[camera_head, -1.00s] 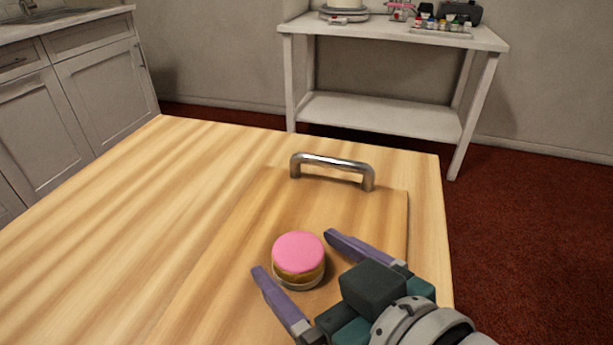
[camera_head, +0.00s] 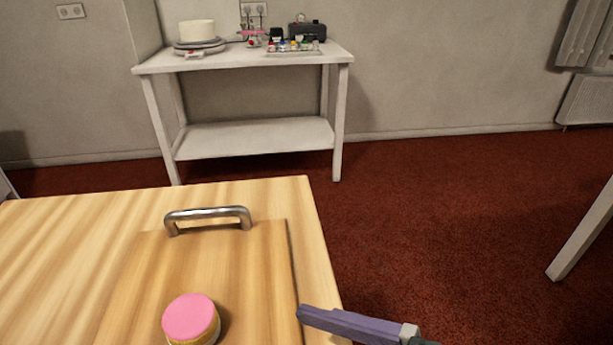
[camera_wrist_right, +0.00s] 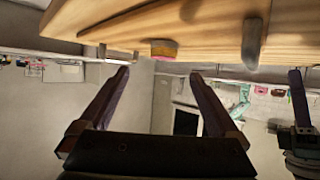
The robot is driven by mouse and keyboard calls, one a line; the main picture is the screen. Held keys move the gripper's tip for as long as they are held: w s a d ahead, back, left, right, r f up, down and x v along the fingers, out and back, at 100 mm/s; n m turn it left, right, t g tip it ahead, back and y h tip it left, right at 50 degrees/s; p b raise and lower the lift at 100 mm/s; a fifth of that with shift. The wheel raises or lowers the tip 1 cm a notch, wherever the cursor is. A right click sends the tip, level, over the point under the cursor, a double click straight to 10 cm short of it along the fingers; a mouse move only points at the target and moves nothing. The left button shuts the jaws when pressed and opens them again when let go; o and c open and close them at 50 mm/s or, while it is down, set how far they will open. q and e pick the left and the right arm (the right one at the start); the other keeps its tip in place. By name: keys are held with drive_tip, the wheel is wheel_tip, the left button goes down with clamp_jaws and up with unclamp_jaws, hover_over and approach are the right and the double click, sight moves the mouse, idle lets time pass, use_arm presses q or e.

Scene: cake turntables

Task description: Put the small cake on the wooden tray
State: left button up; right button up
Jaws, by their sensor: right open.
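The small cake (camera_head: 191,318), pink on top with a golden side, sits upright on the wooden tray (camera_head: 255,265), a flat board with a metal handle (camera_head: 208,216). The bottom frame edge cuts off the cake's lower part. My right gripper (camera_head: 352,325) is to the right of the cake, at the tray's right side and apart from the cake. Only one purple finger shows there. In the right wrist view, this gripper (camera_wrist_right: 158,76) is open and empty, and the cake (camera_wrist_right: 163,48) shows beyond its fingers. A purple finger at that view's right edge seems to be my left gripper (camera_wrist_right: 298,97).
The tray lies on a striped wooden table (camera_head: 60,240), clear to the left. A white side table (camera_head: 240,60) by the wall holds a turntable with a white cake (camera_head: 197,32) and several small bottles. Red carpet (camera_head: 450,210) is open at right.

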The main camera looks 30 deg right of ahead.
drive_tip(key=d+g+h, duration=0.1)
drive_tip(key=d, duration=0.1)
drive_tip(key=d+f+m+g+h, duration=0.1)
drive_tip(key=d, duration=0.1)
drive_tip(key=d+m+g+h, duration=0.1)
drive_tip(key=d+h, duration=0.1)
drive_tip(key=shift+s+f, duration=0.2)
drive_tip(key=shift+s, duration=0.15)
drive_tip(key=s+d+m+g+h, duration=0.2)
drive_tip(key=s+d+g, duration=0.2)
drive_tip(key=s+d, duration=0.1)
drive_tip(key=shift+s+g, duration=0.3)
drive_tip(key=shift+s, duration=0.55)
